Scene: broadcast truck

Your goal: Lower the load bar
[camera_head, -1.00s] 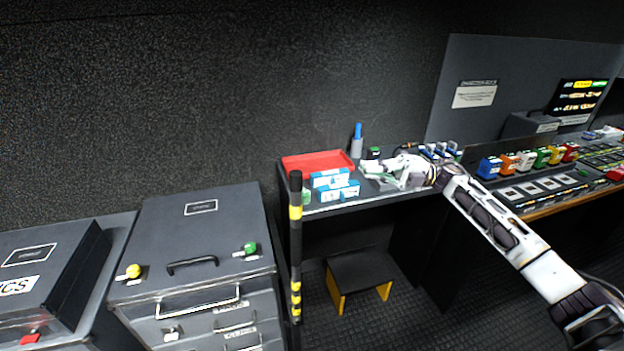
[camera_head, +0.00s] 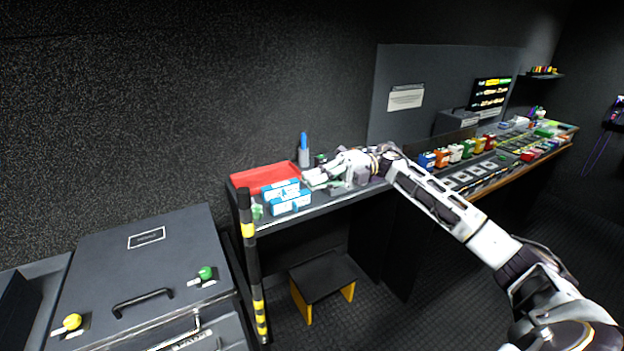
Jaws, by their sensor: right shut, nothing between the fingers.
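The load bar appears to be the black post with yellow bands (camera_head: 250,265). It stands upright at the left front corner of the desk, beside the grey case. My right gripper (camera_head: 312,180) is shut and empty. It shows over the desk top, next to the blue and white boxes (camera_head: 286,197) and right of the load bar, apart from it. The gripper's fingers are small in the picture. My left gripper is not in view.
A red tray (camera_head: 264,177) and a cup with a blue item (camera_head: 304,152) are on the desk. A grey case (camera_head: 140,265) with green and yellow knobs stands at left. A low black and yellow stool (camera_head: 322,277) is under the desk. A control console (camera_head: 485,172) lies at right.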

